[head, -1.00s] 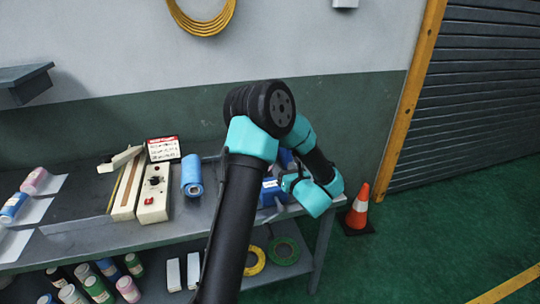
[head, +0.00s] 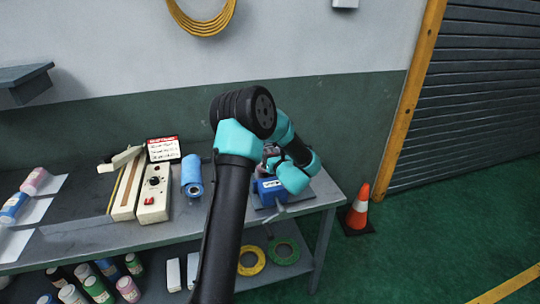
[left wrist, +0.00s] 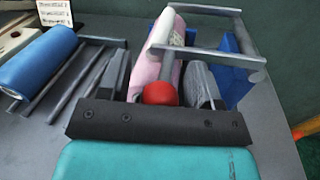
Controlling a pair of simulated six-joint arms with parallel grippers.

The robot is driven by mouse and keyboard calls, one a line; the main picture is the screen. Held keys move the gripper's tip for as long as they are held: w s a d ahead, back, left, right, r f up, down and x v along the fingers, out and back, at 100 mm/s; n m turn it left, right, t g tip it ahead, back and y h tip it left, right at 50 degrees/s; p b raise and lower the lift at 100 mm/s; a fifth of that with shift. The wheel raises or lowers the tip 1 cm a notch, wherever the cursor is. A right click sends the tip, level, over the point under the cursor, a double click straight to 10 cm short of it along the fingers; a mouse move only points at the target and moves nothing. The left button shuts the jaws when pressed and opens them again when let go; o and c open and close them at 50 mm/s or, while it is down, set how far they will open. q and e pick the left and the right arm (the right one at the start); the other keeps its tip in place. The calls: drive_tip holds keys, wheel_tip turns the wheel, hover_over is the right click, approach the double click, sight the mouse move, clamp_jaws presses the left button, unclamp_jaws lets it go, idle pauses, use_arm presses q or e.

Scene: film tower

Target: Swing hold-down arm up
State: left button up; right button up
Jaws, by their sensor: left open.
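The hold-down arm shows in the left wrist view as a grey rod (left wrist: 172,68) with a red ball knob (left wrist: 160,93) on its near end. It lies along a pink film roll (left wrist: 165,45) on the blue film stand (left wrist: 232,88). The stand also shows in the head view (head: 269,188) at the bench's right end. My left gripper (left wrist: 160,66) is open, with one finger on each side of the knob and rod. I cannot tell whether a finger touches them. In the head view my own wrist hides most of the gripper and rod. My right gripper is not in view.
A grey metal frame (left wrist: 205,52) crosses over the stand. An orange cone (head: 358,208) stands on the floor to the right.

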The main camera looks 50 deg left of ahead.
use_arm(q)
drive_tip(key=shift+c, duration=0.4)
clamp_jaws()
drive_tip(key=shift+s, duration=0.1)
